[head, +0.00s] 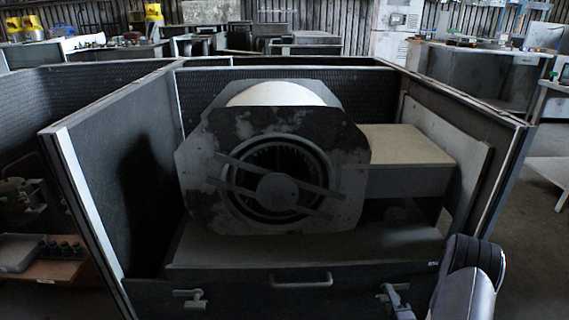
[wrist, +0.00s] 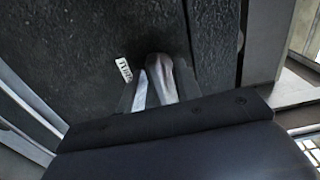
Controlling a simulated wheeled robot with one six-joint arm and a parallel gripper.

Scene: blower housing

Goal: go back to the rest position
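The blower housing (head: 345,150) stands inside a dark, open-topped enclosure (head: 130,180) in the head view. Its round inlet (head: 277,180) faces me, with crossing bars over a hub. My arm (head: 470,280) shows at the lower right, by the enclosure's front right corner. In the wrist view, my gripper (wrist: 155,82) shows as a wide dark body with two slim pale parts in front of it. These parts lie close to a dark panel with a small white label (wrist: 123,70). Their tips are unclear, and I see no object held.
The enclosure's front panel has a handle (head: 302,282) and a latch (head: 188,297) at the left. A tan-topped box (head: 405,147) sits beside the housing. A shelf with small parts (head: 45,262) is at the left. Open floor (head: 535,210) shows at the right.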

